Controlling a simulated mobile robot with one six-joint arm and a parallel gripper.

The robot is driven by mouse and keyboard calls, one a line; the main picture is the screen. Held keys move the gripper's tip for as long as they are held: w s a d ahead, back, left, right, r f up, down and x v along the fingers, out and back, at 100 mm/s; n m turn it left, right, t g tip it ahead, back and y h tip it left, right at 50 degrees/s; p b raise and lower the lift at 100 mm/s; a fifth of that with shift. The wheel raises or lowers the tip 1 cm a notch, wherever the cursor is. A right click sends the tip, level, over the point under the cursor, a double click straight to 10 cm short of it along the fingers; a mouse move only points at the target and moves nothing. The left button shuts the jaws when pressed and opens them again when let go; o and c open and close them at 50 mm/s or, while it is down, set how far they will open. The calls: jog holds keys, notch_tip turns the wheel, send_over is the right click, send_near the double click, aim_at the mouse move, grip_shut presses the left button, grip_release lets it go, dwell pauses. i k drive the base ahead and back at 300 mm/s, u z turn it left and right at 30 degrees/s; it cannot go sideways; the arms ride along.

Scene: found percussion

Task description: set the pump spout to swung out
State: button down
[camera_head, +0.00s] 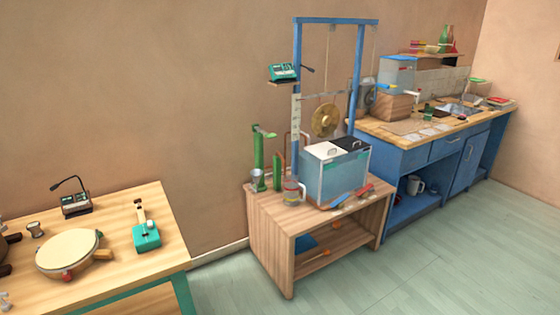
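A green upright post (259,153), which looks like the pump, stands at the back left corner of the middle wooden stand (268,225). A short green arm (267,133) sticks out at its top towards the right; it may be the spout, but it is too small to tell its exact setting. A grey metal cup (257,182) stands at the foot of the post. A shorter green cylinder (277,172) stands just to its right. My gripper is not in view.
A water tank (340,181) and glass jug (293,193) share the stand. A blue frame (297,60) with a hanging gong (325,121) rises behind. A table with a drum (67,249) is at left, a blue kitchen counter (400,165) at right. Open floor (430,265) lies in front.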

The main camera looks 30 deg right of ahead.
aim_at(278, 153)
jog(key=i, duration=0.9)
